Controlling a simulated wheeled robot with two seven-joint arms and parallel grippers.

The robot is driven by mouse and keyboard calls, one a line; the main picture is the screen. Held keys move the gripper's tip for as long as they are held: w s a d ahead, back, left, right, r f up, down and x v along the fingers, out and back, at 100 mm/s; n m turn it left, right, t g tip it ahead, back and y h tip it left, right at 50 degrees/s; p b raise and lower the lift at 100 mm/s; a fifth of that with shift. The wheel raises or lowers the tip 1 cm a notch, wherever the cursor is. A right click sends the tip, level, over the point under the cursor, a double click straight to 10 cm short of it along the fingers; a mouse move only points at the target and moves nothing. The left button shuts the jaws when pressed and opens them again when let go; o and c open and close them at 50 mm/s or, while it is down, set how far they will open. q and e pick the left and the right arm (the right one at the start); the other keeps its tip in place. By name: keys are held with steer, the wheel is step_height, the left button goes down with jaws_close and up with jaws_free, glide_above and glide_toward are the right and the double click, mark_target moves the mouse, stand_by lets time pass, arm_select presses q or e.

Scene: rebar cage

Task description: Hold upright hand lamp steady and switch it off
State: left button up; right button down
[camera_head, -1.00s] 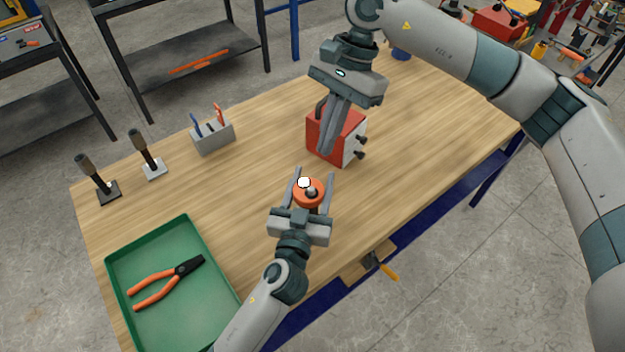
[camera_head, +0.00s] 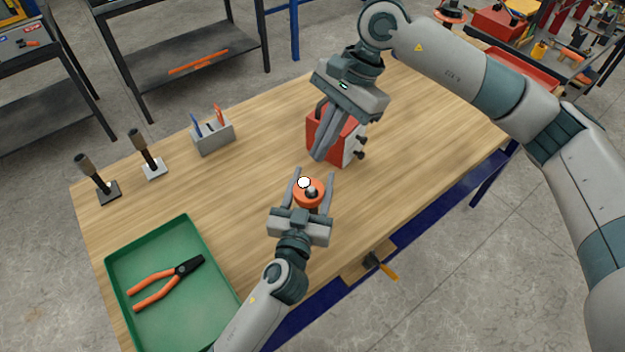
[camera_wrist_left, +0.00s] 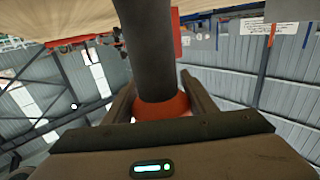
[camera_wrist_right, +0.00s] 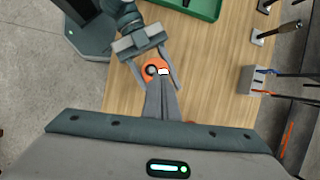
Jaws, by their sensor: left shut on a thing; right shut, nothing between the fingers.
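The hand lamp (camera_head: 315,187) has an orange head with a bright white spot and a small grey knob on top. My left gripper (camera_head: 313,180) is shut on it, one finger on each side, near the table's front edge. The left wrist view shows its dark handle (camera_wrist_left: 148,45) and orange collar (camera_wrist_left: 162,107) between the fingers. The lamp also shows in the right wrist view (camera_wrist_right: 148,71), beyond my right fingertips. My right gripper (camera_head: 317,157) is shut and empty, just behind and above the lamp head, apart from it in the head view. The lamp's lower end is hidden.
A red box (camera_head: 327,134) with black knobs stands behind the lamp, close to my right fingers. A green tray (camera_head: 222,273) with orange pliers lies at the left front. A grey holder (camera_head: 214,138) and two dark-handled tools stand at the left back. The right tabletop is clear.

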steer(key=shift+s+a+r+m+t+y, duration=0.1)
steer(key=shift+s+r+m+t+y, duration=0.25)
steer(key=shift+t+y, duration=0.4)
steer(key=shift+s+a+r+m+t+y, duration=0.15)
steer(key=shift+s+m+t+y, duration=0.15)
steer(key=shift+s+t+y, duration=0.4)
steer(key=shift+s+a+r+m+t+y, duration=0.15)
steer(key=shift+m+t+y, duration=0.3)
steer(key=shift+y, duration=0.5)
